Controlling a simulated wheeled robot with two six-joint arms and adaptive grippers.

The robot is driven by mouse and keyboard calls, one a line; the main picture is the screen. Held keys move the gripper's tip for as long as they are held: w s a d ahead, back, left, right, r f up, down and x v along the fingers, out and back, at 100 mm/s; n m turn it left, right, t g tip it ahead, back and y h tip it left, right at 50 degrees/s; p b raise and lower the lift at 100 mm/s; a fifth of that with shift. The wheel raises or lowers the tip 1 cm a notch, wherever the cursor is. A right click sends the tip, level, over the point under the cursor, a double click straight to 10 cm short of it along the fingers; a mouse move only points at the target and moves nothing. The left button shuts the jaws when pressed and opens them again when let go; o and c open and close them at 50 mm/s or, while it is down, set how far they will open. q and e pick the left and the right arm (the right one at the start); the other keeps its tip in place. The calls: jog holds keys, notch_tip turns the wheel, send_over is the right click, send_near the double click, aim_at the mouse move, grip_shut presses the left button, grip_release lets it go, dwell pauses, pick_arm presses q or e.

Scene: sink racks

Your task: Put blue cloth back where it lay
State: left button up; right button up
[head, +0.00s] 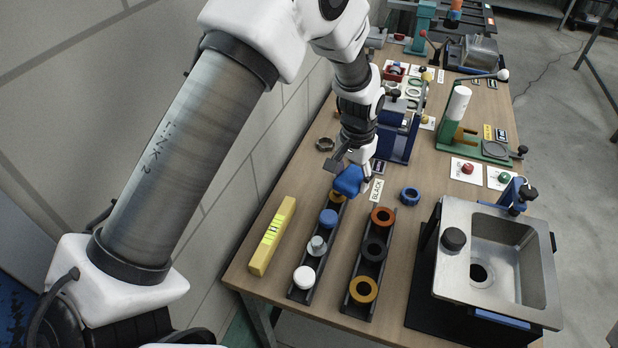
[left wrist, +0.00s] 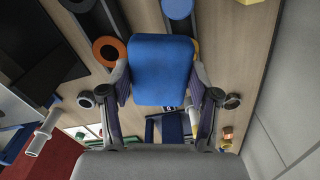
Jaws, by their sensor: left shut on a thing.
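The blue cloth (head: 348,181) is held in my left gripper (head: 352,172), above the far end of the left dark rack. In the left wrist view the cloth (left wrist: 162,65) looks like a folded blue block between the two fingers of my left gripper (left wrist: 160,88). The gripper is shut on it. The cloth hides part of the rack behind it, and I cannot tell how high it hangs. My right gripper is not in view.
The left rack (head: 312,263) holds several round parts; the right rack (head: 352,302) holds orange, black and yellow rings. A yellow level (head: 272,236) lies left. A steel sink (head: 450,285) stands right.

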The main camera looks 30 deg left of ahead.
pick_arm(q)
jog(key=w+a+f+b, duration=0.4)
jog(key=w+a, duration=0.2)
jog(key=a, duration=0.3)
send_near(307, 178)
jog(key=shift+m, duration=0.4)
notch_tip(307, 178, down, 6)
jog(key=shift+f+p, duration=0.1)
jog(key=shift+p, duration=0.45)
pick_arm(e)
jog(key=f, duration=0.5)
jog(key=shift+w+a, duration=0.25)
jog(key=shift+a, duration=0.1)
pick_arm(q)
jog(key=shift+f, duration=0.1)
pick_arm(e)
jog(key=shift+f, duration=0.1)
pick_arm(q)
jog(key=o, duration=1.1)
